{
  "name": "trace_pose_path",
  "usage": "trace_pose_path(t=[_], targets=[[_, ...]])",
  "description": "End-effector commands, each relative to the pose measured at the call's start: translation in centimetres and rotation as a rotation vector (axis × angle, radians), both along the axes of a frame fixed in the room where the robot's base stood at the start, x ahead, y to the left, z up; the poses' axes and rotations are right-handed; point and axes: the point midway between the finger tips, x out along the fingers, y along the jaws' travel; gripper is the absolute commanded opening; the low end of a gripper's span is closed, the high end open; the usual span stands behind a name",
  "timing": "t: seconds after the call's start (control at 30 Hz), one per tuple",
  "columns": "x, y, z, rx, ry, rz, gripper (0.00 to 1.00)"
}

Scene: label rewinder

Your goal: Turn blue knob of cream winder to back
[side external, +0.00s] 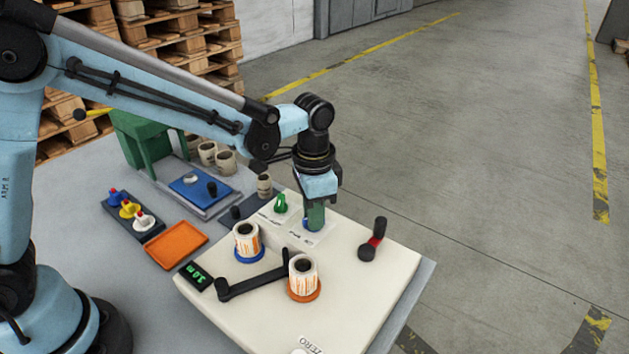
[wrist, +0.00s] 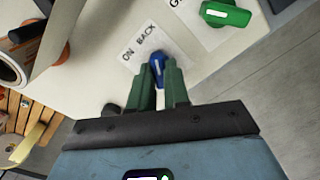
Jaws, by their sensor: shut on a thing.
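The cream winder (side external: 365,295) has a flat top with two label rolls. Its blue knob (wrist: 157,60) sits beside a white label reading ON and BACK in the wrist view. My gripper (wrist: 160,75) points down over the knob, with its green fingers shut on it, one on each side. In the side view my gripper (side external: 315,218) hides most of the knob, leaving a bit of blue at its left. A white strip shows between the fingers. I cannot tell which word the knob points to.
A green knob (wrist: 225,14) stands close beside the blue one. A black crank with a red part (side external: 377,236) is to the right. Label rolls (side external: 247,238) and (side external: 303,275) and a black arm stand nearer the camera. An orange tray (side external: 175,245) lies left.

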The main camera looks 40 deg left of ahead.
Motion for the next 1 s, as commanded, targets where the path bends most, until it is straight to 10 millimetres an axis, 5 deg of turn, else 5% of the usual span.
trace_pose_path(t=[0.33,0.37,0.5,0.83,1.0], targets=[[0.0,0.0,0.1,0.001,0.001,-0.008,0.0],[0.0,0.0,0.1,0.001,0.001,-0.008,0.19],[0.0,0.0,0.1,0.001,0.001,-0.006,0.41],[0.0,0.0,0.2,0.0,0.0,-0.004,0.41],[0.0,0.0,1.8,0.0,0.0,-0.004,0.41]])
